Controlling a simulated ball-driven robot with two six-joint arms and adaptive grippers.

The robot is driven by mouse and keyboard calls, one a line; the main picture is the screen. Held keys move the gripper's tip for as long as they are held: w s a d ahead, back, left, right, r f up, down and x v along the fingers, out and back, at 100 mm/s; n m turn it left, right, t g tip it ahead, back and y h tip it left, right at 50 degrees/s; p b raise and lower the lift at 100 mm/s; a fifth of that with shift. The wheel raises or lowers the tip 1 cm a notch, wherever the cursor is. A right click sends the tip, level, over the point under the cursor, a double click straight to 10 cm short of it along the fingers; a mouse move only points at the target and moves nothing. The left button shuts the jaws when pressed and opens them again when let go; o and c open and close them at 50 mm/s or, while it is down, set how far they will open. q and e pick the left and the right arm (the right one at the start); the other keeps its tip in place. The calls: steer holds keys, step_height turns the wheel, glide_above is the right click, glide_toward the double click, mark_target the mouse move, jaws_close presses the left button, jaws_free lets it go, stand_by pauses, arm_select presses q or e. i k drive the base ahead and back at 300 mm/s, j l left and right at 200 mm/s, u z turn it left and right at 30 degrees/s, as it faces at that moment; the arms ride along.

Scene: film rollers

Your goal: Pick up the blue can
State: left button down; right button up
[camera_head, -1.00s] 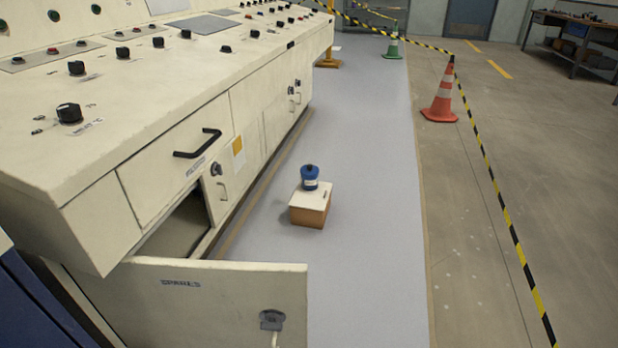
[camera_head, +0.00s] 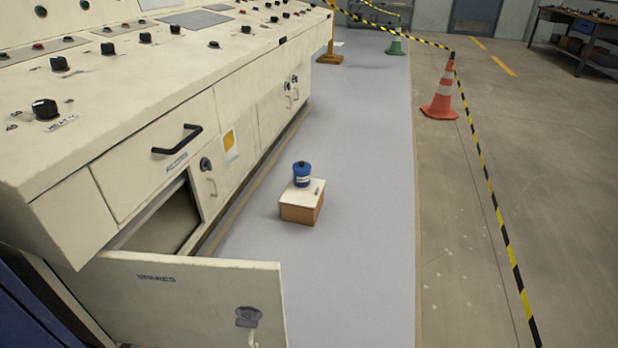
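The blue can (camera_head: 302,175) has a dark cap and a pale label. It stands upright on a small box (camera_head: 299,210) with a white top and brown sides. The box rests on the grey floor strip, right of the control console. Neither of my grippers shows in the head view.
The cream control console (camera_head: 150,130) fills the left side. Its open door (camera_head: 190,300), marked with lettering, juts out at the lower left. The grey floor strip (camera_head: 365,230) is clear around the box. An orange cone (camera_head: 441,95) and striped tape (camera_head: 492,205) lie to the right.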

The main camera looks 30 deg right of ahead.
mark_target(300, 180)
steer(key=l+u, duration=0.15)
steer(key=l, duration=0.75)
steer(key=k+l+u, duration=0.2)
steer(key=l, duration=0.75)
steer(key=i, duration=0.05)
